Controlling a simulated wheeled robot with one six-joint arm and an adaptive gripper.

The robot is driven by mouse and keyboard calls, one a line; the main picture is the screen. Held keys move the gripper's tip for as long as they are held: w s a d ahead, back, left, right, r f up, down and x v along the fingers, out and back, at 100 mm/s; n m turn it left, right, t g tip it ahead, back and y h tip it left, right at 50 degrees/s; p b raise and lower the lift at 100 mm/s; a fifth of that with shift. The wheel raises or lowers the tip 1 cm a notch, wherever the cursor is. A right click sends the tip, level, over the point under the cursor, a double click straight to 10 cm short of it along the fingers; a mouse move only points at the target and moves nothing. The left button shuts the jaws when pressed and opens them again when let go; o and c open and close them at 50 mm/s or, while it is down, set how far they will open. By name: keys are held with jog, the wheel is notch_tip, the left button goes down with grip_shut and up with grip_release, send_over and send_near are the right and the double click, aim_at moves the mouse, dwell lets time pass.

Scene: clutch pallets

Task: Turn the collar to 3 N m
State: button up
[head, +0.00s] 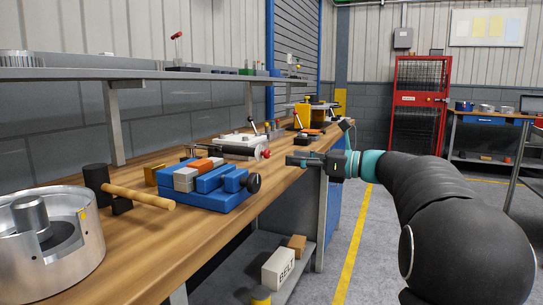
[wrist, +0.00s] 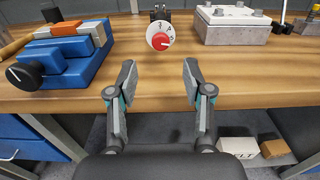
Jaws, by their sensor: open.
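A small pale mark on the red part points right, near the 5; the exact setting is too small to tell. In the head view its red end (head: 267,153) shows on a dark horizontal tool. My gripper (wrist: 158,78) is open and empty, its fingers apart, lower in the picture than the collar and not touching it. In the head view my gripper (head: 290,160) is right of the red end.
A blue fixture with a black knob (wrist: 24,75) stands left of the collar. A bolted grey block (wrist: 234,25) stands to the right. A white box (head: 279,268) lies on the lower shelf. Open floor lies right of the bench.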

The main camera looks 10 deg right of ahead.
aim_at(269, 155)
jog(key=x, duration=0.8)
jog(key=shift+d, duration=0.1)
jog(key=shift+s+d, duration=0.1)
grip_shut()
